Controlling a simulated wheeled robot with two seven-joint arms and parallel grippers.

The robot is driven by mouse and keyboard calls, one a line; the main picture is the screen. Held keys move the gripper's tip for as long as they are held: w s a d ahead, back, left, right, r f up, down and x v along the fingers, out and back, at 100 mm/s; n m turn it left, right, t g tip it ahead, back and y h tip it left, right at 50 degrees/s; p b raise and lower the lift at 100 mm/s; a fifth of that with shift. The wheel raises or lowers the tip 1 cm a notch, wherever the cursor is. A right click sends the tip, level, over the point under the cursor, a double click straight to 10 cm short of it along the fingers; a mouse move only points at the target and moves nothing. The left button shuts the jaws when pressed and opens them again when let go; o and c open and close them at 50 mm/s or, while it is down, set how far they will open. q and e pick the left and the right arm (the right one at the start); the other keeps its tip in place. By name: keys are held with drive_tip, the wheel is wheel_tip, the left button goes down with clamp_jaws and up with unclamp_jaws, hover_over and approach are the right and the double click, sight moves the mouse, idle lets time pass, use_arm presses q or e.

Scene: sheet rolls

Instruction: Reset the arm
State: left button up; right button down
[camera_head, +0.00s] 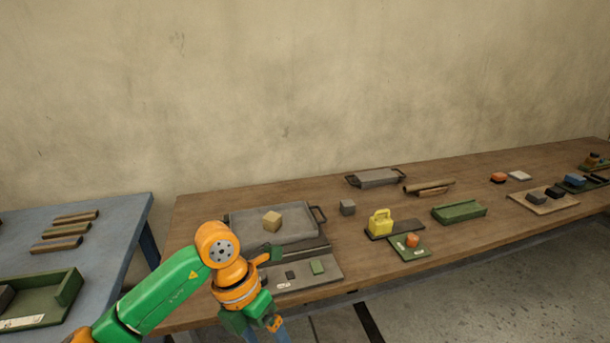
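My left arm, green and orange, comes in from the lower left and bends down in front of the wooden table's near left edge. The end of the arm, with my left gripper (269,322), is low at the bottom of the head view. Its fingers are not clear, so I cannot tell whether it is open or shut. No held object can be made out. My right arm and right gripper are not in view.
A blue table (105,230) with brown bars stands left.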

use_arm(q)
drive_tip(key=w+d+n+t+h, duration=0.2)
drive_tip(key=w+d+n+h, duration=0.1)
drive_tip(key=d+n+h, duration=0.85)
drive_tip(key=w+a+f+n+t, duration=0.6)
drive_tip(key=f+n+t, duration=0.3)
drive_tip(key=n+t, duration=0.15)
drive_tip(key=s+a+f+n+t+y, duration=0.1)
drive_tip(key=a+f+n+y, duration=0.3)
drive_tip(key=f, duration=0.2)
drive_tip(key=s+a+f+n+y, duration=0.2)
drive_tip(key=a+f+n+y, duration=0.15)
drive_tip(key=f, duration=0.25)
drive_tip(key=s+a+f+n+g+y, duration=0.2)
drive_tip(key=s+a+f+n+y, duration=0.15)
drive_tip(key=s+f, duration=0.35)
drive_tip(key=s+a+f+n+g+y, duration=0.2)
drive_tip(key=s+a+f+n+g, duration=0.15)
drive_tip(key=s+f, duration=0.35)
drive_tip(key=s+a+f+n+g+y, duration=0.1)
drive_tip(key=s+a+f+g, duration=0.1)
drive_tip(key=s, duration=0.8)
drive_tip(key=s+a+f+n+g, duration=0.1)
drive_tip(key=s+f+n+g, duration=0.1)
drive_tip(key=s, duration=0.8)
wheel_tip(320, 180, down, 2)
drive_tip(key=shift+s+a+f+g+y, duration=0.25)
drive_tip(key=shift+a+g+y, duration=0.15)
drive_tip(key=shift+g, duration=0.3)
